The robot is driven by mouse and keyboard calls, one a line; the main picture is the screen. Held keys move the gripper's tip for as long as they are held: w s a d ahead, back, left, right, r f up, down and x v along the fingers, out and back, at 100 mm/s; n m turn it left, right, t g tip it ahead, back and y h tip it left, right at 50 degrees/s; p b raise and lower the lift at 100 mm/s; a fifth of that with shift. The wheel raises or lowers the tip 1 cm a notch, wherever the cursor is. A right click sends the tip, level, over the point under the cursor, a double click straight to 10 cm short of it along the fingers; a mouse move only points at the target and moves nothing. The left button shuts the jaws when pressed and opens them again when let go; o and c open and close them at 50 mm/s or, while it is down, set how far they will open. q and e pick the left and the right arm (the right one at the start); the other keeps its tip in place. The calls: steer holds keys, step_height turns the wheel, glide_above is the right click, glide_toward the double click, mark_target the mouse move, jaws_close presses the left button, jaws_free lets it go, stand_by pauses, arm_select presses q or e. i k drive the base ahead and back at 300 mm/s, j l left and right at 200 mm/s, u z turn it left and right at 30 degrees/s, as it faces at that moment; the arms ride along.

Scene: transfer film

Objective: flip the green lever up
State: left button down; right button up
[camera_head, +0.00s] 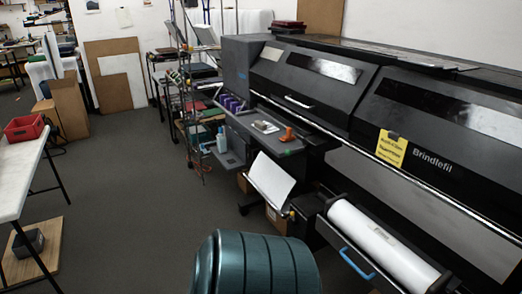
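I cannot make out a green lever for certain. A small green patch (291,152) shows on the grey side tray (262,138) of the large black printer (330,85), below an orange item (287,134), but it is too small to tell what it is. A white film roll (380,245) lies at the printer's front, with a blue handle (357,263) beside it. Neither of my grippers is in view.
A teal ribbed, rounded object (255,265) stands close in front at the bottom. A white table (20,178) with a red bin (25,127) is at the left. Cluttered shelving (190,100) stands behind. The grey floor (130,190) between is mostly clear.

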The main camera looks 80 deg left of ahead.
mark_target(288, 152)
steer(key=u, duration=2.5)
